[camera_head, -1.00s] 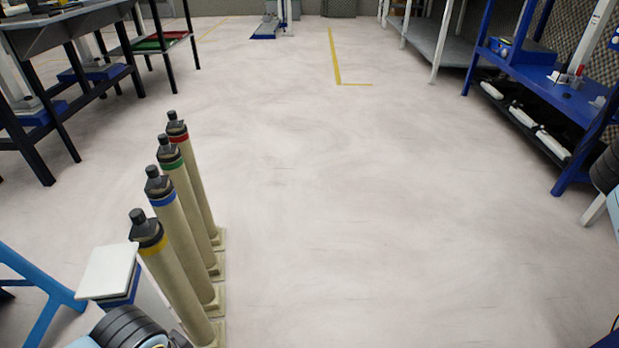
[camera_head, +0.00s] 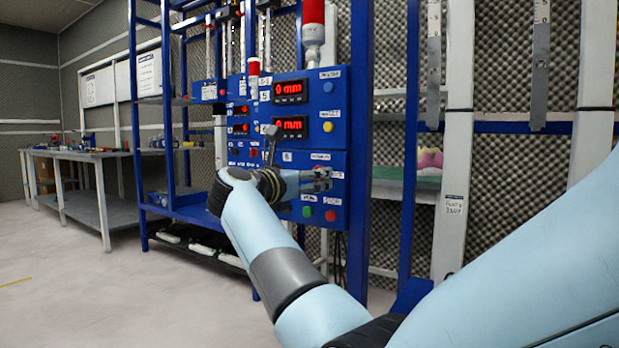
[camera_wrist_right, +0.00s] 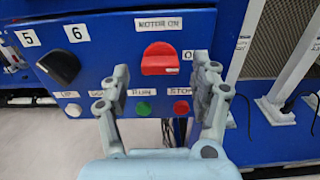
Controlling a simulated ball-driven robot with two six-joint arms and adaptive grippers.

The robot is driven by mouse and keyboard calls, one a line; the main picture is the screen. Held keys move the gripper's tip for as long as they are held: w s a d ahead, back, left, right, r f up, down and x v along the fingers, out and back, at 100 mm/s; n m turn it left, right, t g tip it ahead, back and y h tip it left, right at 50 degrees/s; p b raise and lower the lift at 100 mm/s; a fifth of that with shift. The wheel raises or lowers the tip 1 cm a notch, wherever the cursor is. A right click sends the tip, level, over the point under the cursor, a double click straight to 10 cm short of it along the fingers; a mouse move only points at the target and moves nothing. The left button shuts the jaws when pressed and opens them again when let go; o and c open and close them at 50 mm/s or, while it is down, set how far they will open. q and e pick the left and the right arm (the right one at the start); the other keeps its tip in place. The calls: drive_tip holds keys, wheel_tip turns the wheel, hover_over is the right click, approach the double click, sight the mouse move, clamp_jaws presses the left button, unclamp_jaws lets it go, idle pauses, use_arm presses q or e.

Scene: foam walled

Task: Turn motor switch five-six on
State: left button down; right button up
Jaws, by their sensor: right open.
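The red motor switch (camera_wrist_right: 160,59) is a rotary knob on a blue panel, under a "MOTOR ON" label, in the right wrist view. The numbers 5 and 6 stand at the panel's upper left, above a black knob (camera_wrist_right: 60,68). My right gripper (camera_wrist_right: 161,70) is open, one finger on each side of the red knob; I cannot tell whether they touch it. A label starting with "O" is partly hidden by the right finger. In the head view my right gripper (camera_head: 320,180) is at the blue control box (camera_head: 338,160), and the red knob is hard to make out. My left gripper is not in view.
A green RUN button (camera_wrist_right: 143,108) and a red STOP button (camera_wrist_right: 181,107) sit just below the knob. Red displays (camera_head: 289,91) are higher on the rack. A blue post (camera_head: 385,140) stands right of the box. Floor (camera_head: 110,300) at left is clear.

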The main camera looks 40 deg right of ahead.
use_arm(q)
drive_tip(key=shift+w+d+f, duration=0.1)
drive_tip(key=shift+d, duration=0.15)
use_arm(e)
drive_tip(key=shift+w+d, duration=0.2)
drive_tip(key=shift+d, duration=0.3)
drive_tip(key=shift+c, duration=0.2)
drive_tip(key=c, duration=1.1)
